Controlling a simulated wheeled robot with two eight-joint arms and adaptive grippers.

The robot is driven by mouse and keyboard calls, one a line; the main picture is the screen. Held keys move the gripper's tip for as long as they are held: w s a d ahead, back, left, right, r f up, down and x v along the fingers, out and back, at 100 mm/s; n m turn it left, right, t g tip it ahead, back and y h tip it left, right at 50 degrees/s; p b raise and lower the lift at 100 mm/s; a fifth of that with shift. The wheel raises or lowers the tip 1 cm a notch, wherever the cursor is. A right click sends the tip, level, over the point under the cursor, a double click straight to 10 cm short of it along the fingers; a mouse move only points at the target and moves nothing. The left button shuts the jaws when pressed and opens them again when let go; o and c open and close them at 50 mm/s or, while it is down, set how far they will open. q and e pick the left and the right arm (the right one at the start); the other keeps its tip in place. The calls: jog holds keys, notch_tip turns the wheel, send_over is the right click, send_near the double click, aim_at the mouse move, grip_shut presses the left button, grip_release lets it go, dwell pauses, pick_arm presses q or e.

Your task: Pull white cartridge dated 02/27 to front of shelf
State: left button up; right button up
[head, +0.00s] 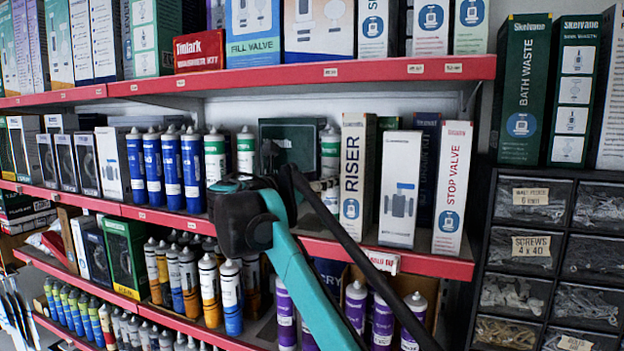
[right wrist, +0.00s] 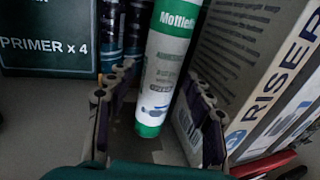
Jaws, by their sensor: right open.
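A white cartridge with green bands (head: 330,148) stands on the middle shelf, partly hidden behind my right arm. In the right wrist view the white cartridge (right wrist: 167,62) stands between the two fingers of my right gripper (right wrist: 160,95), with gaps visible on both sides. My right gripper (head: 298,172) is open and reaches over the middle shelf. I cannot read a date on any cartridge. My left gripper is not in view.
A RISER box (head: 354,185) stands close on the right of the gripper. A dark green box (head: 290,140), marked PRIMER x 4 in the right wrist view (right wrist: 48,45), stands behind. Blue cartridges (head: 170,168) stand left. The red shelf edge (head: 385,258) runs along the front.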

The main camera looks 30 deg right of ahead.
aim_at(332, 175)
jog(key=p+x, duration=0.1)
jog(key=x, duration=0.3)
jog(key=shift+d, duration=0.25)
jog(key=shift+s+a+r, duration=0.1)
jog(key=c, duration=0.4)
grip_shut()
